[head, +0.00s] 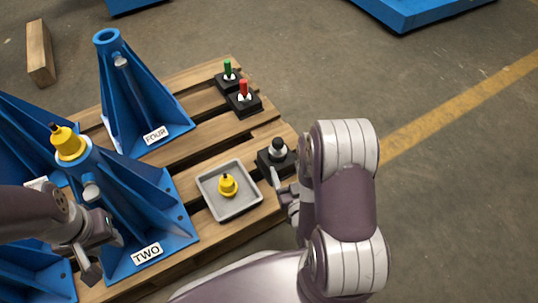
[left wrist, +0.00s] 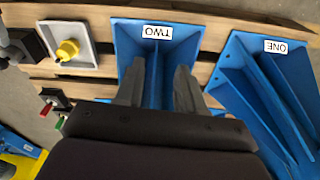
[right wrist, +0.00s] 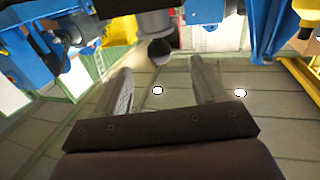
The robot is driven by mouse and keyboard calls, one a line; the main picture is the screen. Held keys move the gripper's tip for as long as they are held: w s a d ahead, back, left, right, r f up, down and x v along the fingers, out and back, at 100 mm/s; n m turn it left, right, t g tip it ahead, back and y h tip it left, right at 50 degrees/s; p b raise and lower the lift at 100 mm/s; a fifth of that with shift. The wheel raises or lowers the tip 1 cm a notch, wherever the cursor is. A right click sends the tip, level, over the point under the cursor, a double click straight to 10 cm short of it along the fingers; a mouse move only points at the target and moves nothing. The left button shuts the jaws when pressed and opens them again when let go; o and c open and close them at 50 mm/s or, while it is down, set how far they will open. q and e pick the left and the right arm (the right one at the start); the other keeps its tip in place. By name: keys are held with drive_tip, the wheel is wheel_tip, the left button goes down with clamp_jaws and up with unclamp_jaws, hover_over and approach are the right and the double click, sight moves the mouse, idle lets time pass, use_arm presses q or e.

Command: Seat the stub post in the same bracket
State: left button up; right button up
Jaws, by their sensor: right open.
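What looks like the stub post (head: 278,147), a grey post with a dark round knob, stands upright in a black block (head: 264,160) at the pallet's right edge. My right gripper (head: 281,190) is open just in front of it. In the right wrist view the dark knob (right wrist: 160,50) shows ahead of the spread fingers, not between them. The blue bracket TWO (head: 148,225) carries a yellow part (head: 68,142) on its top. My left gripper (head: 100,258) is in front of this bracket. In the left wrist view its fingers are apart and empty, with bracket TWO (left wrist: 125,45) behind them.
A grey tray (head: 205,197) holds another yellow part (head: 227,185). A green pin (head: 228,68) and a red pin (head: 243,88) stand in black blocks. Bracket FOUR (head: 115,105) stands behind TWO; bracket ONE (left wrist: 235,65) is beside it. The floor right of the pallet is clear.

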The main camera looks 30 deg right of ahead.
sight(276, 138)
drive_tip(key=w+b, duration=0.1)
drive_tip(key=w, duration=0.1)
drive_tip(key=w+d+b, duration=0.1)
drive_tip(key=w, duration=0.1)
drive_tip(key=w+b, duration=0.1)
drive_tip(key=w, duration=0.2)
drive_tip(key=shift+d, duration=0.25)
drive_tip(key=w+b, duration=0.2)
drive_tip(key=w, duration=0.1)
drive_tip(key=w+d+b, duration=0.1)
drive_tip(key=shift+w+r+b, duration=0.15)
drive_tip(key=shift+r+b, duration=0.15)
drive_tip(key=shift+r, duration=0.05)
drive_tip(key=shift+w+r, duration=0.1)
drive_tip(key=shift+w, duration=0.25)
drive_tip(key=shift+r, duration=0.15)
clamp_jaws()
drive_tip(key=shift+w+d+r, duration=0.1)
